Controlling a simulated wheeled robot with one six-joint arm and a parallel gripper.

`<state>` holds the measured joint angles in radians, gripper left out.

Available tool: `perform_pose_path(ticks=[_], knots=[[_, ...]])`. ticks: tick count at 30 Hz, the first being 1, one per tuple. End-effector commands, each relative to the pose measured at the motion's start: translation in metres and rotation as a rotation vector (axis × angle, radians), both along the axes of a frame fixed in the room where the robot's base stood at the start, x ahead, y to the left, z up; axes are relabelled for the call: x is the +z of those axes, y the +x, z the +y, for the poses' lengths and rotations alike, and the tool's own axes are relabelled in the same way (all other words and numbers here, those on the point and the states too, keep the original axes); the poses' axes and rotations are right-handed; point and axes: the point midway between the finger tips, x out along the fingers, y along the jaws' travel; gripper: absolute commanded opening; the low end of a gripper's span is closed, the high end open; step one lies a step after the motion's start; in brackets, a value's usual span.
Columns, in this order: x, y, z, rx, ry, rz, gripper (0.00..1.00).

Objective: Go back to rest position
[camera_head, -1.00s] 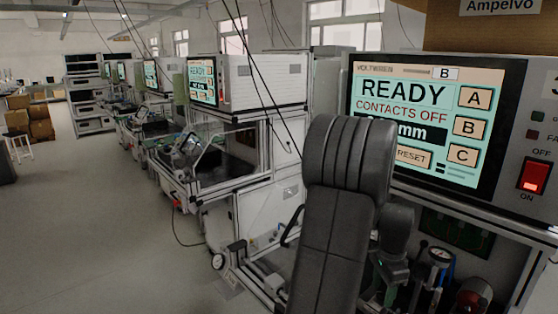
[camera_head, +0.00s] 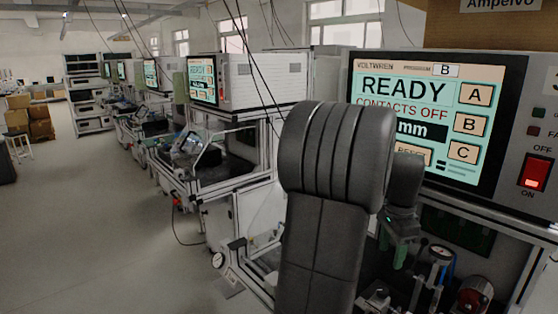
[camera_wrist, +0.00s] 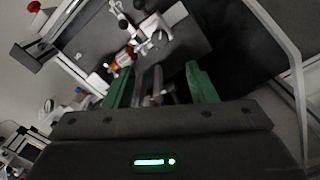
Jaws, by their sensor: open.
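My gripper (camera_wrist: 160,88) shows in the wrist view with two green fingers spread apart and nothing between them. Beyond the fingers lies the inside of a test station, with an orange and metal part (camera_wrist: 122,60) and a white fixture (camera_wrist: 150,35) on a dark plate. In the head view my dark arm stands in front of the nearest station and covers part of its screen. The screen (camera_head: 425,120) reads READY and CONTACTS OFF.
A red power switch (camera_head: 535,172) is on the panel at right. A red cylindrical part (camera_head: 474,296) and a gauge (camera_head: 438,254) sit low in the station bay. More stations (camera_head: 205,165) line up behind. The floor (camera_head: 100,230) at left is clear.

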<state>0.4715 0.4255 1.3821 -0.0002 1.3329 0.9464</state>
Motion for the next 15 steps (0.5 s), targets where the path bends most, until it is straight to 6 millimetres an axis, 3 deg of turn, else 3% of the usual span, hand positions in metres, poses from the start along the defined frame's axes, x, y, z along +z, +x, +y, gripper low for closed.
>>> perform_pose_path(ticks=[3, 15], knots=[[0.025, 0.000, 0.000, 0.000, -0.003, -0.003, 0.51], [-0.063, -0.001, 0.000, 0.000, 0.003, 0.006, 0.51]])
